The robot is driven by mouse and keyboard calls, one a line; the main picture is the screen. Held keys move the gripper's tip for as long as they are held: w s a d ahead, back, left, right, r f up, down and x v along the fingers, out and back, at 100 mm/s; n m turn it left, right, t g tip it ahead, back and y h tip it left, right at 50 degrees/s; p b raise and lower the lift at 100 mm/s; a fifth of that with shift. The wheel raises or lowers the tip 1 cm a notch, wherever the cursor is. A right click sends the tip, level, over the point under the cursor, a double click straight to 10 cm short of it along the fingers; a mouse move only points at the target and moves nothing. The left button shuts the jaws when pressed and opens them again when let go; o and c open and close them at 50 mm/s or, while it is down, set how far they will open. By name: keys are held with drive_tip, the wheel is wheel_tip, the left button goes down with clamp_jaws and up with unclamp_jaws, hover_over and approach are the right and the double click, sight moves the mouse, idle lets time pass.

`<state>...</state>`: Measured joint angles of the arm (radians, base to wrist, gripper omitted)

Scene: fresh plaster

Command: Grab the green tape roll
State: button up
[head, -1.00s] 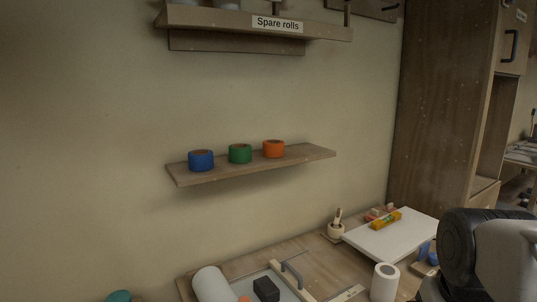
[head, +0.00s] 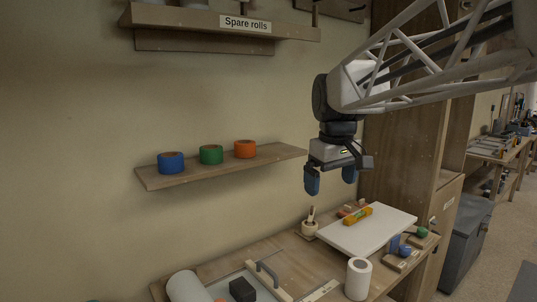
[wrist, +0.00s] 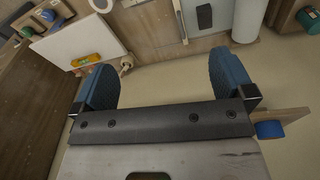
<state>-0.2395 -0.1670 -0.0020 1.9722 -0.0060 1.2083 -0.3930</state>
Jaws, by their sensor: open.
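The green tape roll (head: 211,154) stands in the middle of a row on the wooden wall shelf (head: 160,182), between a blue roll (head: 171,163) on its left and an orange roll (head: 245,149) on its right. My gripper (head: 330,184) is open and empty, right of the shelf's end and apart from the rolls, with its blue fingers pointing down. In the wrist view my gripper (wrist: 164,80) shows its two spread fingers with nothing between. There the shelf's end (wrist: 285,116) and the blue roll (wrist: 270,129) show at the right; the green roll is out of view or hidden.
A higher shelf (head: 190,20) labelled "Spare rolls" hangs above. A tall wooden cabinet (head: 400,160) stands behind my arm.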

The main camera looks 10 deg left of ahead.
drive_tip(key=w+a+r+n, duration=0.2)
drive_tip(key=w+a+r, duration=0.1)
drive_tip(key=w+a, duration=0.45)
drive_tip(key=w+a+r+n, duration=0.3)
drive_tip(key=w+a, duration=0.3)
drive_tip(key=a, duration=0.2)
drive_tip(key=n+g, duration=0.1)
drive_tip(key=n, duration=0.4)
approach(210, 152)
drive_tip(key=w+a+f, duration=0.1)
drive_tip(key=w+f, duration=0.2)
drive_tip(key=w, duration=0.1)
drive_tip(key=shift+w+a+f, duration=0.1)
drive_tip(key=shift+w+a, duration=0.05)
drive_tip(key=shift+a, duration=0.05)
drive_tip(key=shift+f, duration=0.1)
drive_tip(key=shift+f, duration=1.15)
drive_tip(key=shift+f, duration=0.15)
drive_tip(key=shift+s+f, duration=0.1)
drive_tip(key=shift+f, duration=1.15)
drive_tip(key=shift+s+f, duration=0.15)
drive_tip(key=shift+f, duration=1.1)
